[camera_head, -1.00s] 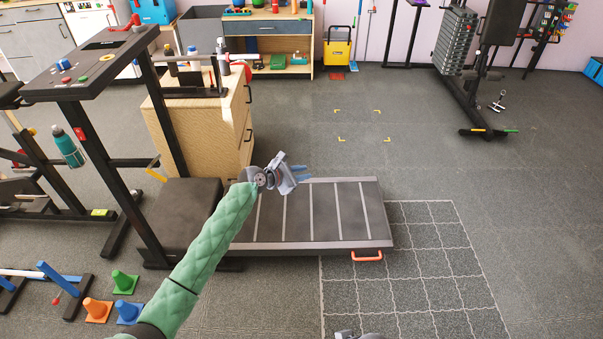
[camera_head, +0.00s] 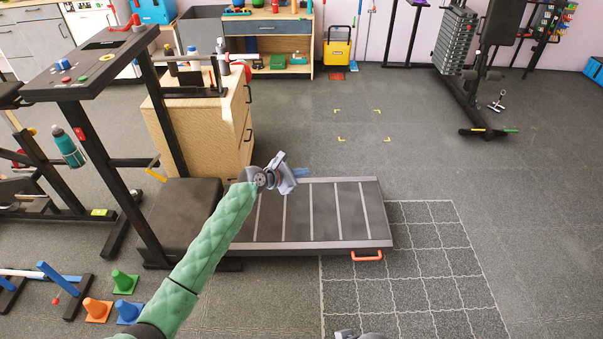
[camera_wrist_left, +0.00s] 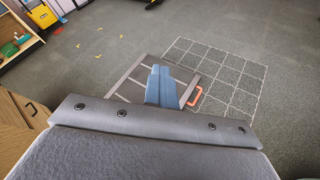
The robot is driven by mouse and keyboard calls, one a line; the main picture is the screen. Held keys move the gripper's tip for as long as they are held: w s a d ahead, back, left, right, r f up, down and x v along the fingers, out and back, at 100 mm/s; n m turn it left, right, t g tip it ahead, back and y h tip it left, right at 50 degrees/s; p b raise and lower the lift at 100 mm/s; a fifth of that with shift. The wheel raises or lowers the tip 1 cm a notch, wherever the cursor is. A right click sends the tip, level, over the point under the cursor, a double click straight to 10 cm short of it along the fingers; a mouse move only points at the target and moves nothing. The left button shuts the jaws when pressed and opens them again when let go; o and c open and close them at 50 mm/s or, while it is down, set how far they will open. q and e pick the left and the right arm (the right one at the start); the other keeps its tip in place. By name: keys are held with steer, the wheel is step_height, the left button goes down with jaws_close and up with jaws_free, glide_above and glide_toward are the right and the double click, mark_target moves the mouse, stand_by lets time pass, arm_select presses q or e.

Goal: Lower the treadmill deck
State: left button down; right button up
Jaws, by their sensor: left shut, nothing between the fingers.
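The treadmill deck (camera_head: 310,215), dark with pale cross stripes, lies low and looks level, stretching right from the black motor cover (camera_head: 182,208). An orange handle (camera_head: 367,256) sits at its near right end; the handle also shows in the left wrist view (camera_wrist_left: 195,96). The treadmill console (camera_head: 90,62) stands on black uprights at the left. My left gripper (camera_head: 301,173) is above the deck's far side in the head view, its blue fingers shut and empty. In the left wrist view the fingers (camera_wrist_left: 159,85) hide part of the deck (camera_wrist_left: 130,88).
A wooden drawer cabinet (camera_head: 215,125) stands behind the treadmill. Small cones (camera_head: 125,281) and a low hurdle are on the floor at lower left. A white-lined grid (camera_head: 430,265) marks the floor right of the deck. The floor at right is clear up to the weight machine (camera_head: 480,70).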

stand_by(0.7)
arm_select(q)
steer(key=c, duration=1.7)
jaws_free()
steer(key=shift+c, duration=0.2)
steer(key=v, duration=0.7)
steer(key=shift+s+a+r, duration=0.15)
steer(key=shift+s+a, duration=0.05)
steer(key=shift+a, duration=0.1)
